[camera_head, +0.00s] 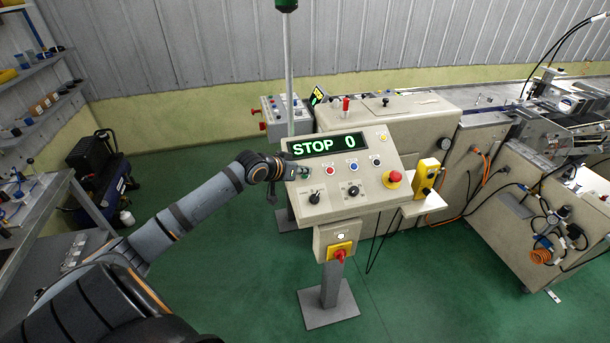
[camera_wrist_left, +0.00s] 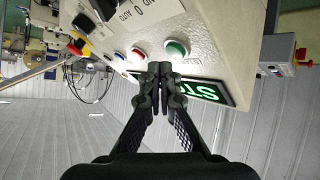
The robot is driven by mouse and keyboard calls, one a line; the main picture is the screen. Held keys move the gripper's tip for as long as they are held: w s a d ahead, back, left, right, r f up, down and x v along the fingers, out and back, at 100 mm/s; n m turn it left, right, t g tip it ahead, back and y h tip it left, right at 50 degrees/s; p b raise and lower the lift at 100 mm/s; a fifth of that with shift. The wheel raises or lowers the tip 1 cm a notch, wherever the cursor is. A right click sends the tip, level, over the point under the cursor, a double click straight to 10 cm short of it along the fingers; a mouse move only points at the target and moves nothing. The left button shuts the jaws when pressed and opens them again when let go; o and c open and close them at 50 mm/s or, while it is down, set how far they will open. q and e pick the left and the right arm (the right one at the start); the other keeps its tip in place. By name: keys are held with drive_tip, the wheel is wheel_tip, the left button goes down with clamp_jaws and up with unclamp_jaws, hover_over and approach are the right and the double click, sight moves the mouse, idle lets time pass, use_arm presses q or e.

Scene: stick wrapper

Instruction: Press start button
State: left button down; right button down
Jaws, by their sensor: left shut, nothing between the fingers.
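The control panel (camera_head: 335,205) stands on a grey post, its display (camera_head: 327,145) reading "STOP 0" in green. A green button (camera_wrist_left: 176,48) with a pale ring shows clearly in the wrist view; in the head view my left gripper largely covers that spot. My left gripper (camera_head: 297,173) is at the panel's left side, below the display. In the wrist view its fingertips (camera_wrist_left: 160,69) are together, empty, and appear just beside the green button; whether they touch the panel I cannot tell. My right gripper is not in view.
The panel also has a red button (camera_head: 329,171), a blue button (camera_head: 351,167), black knobs and a red emergency stop (camera_head: 394,178). A yellow box (camera_head: 426,176) sits on its right side shelf. A red-yellow switch (camera_head: 340,254) is below. Green floor is open at front left.

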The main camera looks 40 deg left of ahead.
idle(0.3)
use_arm(q)
drive_tip(key=shift+w+a+f, duration=0.15)
drive_tip(key=shift+f, duration=0.2)
drive_tip(key=shift+a+f+b, duration=0.15)
drive_tip(key=shift+f+b, duration=0.2)
idle(0.7)
idle(0.3)
drive_tip(key=shift+d+r+p, duration=0.25)
drive_tip(key=shift+r+p, duration=0.5)
drive_tip(key=shift+p, duration=0.45)
drive_tip(key=shift+s, duration=0.2)
